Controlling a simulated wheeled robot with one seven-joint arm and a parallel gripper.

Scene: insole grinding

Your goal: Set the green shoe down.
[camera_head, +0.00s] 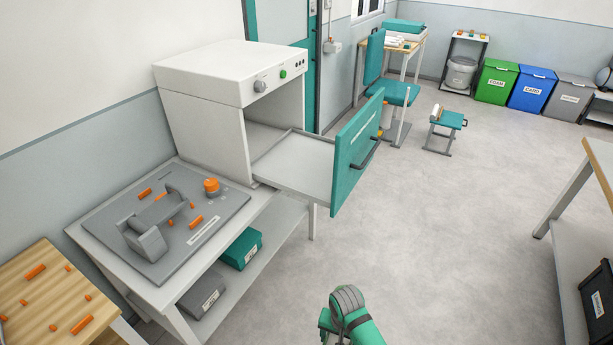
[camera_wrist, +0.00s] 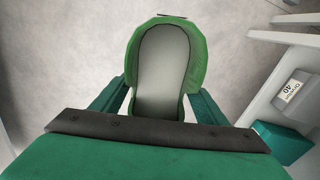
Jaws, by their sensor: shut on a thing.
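The green shoe (camera_wrist: 192,60) is in the wrist view, seen from above with a pale grey sole-shaped inner surface. My gripper (camera_wrist: 160,92) is shut on it, with one teal finger at each side of its narrower near end. Bare grey floor shows around the shoe's far end, so it is held in the air. The dark bar and green body of my gripper hide the shoe's nearest part. In the head view, part of my arm shows at the bottom edge, and I cannot make out the shoe there.
A white machine (camera_head: 205,75) stands at left with its teal-fronted drawer (camera_head: 300,165) pulled out. Beside it, a bench (camera_head: 85,225) carries a grey fixture board (camera_head: 205,240). A wooden table (camera_head: 25,310) is at lower left, another bench (camera_head: 600,150) at right. The middle floor is clear.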

